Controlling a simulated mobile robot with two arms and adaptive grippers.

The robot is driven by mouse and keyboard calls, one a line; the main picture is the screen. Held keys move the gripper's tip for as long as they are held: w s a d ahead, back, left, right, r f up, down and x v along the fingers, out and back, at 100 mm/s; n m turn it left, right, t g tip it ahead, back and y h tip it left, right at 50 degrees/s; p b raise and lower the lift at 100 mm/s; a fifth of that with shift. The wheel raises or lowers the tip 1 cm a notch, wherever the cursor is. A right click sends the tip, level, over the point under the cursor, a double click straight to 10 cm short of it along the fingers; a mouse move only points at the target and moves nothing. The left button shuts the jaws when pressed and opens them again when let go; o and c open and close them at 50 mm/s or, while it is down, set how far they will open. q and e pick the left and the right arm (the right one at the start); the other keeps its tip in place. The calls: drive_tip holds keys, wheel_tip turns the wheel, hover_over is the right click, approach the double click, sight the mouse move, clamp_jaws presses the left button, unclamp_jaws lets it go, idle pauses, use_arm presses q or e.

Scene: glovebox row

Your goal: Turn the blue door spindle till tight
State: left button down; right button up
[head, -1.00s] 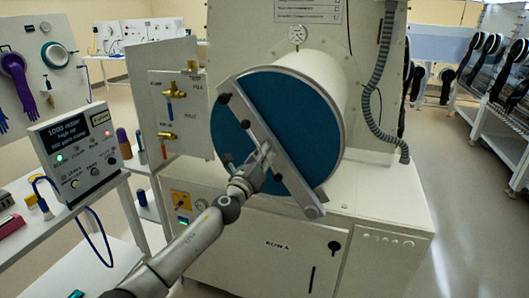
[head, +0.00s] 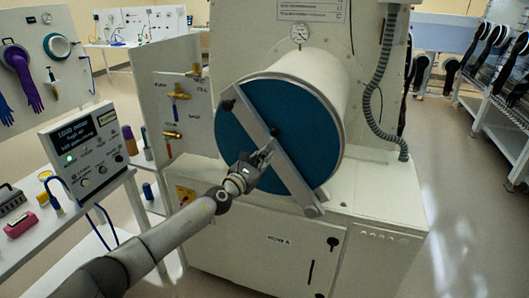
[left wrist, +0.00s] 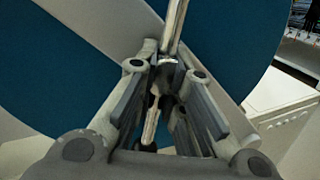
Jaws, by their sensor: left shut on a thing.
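The round blue door (head: 240,130) closes the end of a white cylinder, with a pale crossbar (head: 294,185) running diagonally over its face. My left gripper (head: 264,155) is at the middle of this bar, shut on the spindle's metal handle. A dark knob (head: 275,132) shows just above and right of the fingertips. In the left wrist view, the fingers (left wrist: 165,70) close around a shiny metal rod (left wrist: 174,25), which runs up between them in front of the blue door (left wrist: 225,25). The spindle's centre is mostly hidden by the gripper. My right gripper is not in view.
A valve panel (head: 183,115) stands left of the door. A display box (head: 88,150) sits on a side table at the left. A grey hose (head: 372,95) hangs right of the cylinder. A white cabinet (head: 265,245) fills the space below; open floor lies at right.

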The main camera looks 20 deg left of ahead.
use_arm(q)
drive_tip(key=shift+f+m+p, duration=0.1)
drive_tip(key=shift+m+p, duration=0.7)
drive_tip(key=shift+m, duration=0.2)
drive_tip(key=shift+g, duration=0.3)
drive_tip(key=c, duration=1.5)
unclamp_jaws()
drive_tip(key=shift+a, duration=0.1)
drive_tip(key=shift+s, duration=0.1)
drive_tip(key=v, duration=1.1)
drive_tip(key=shift+s, duration=0.4)
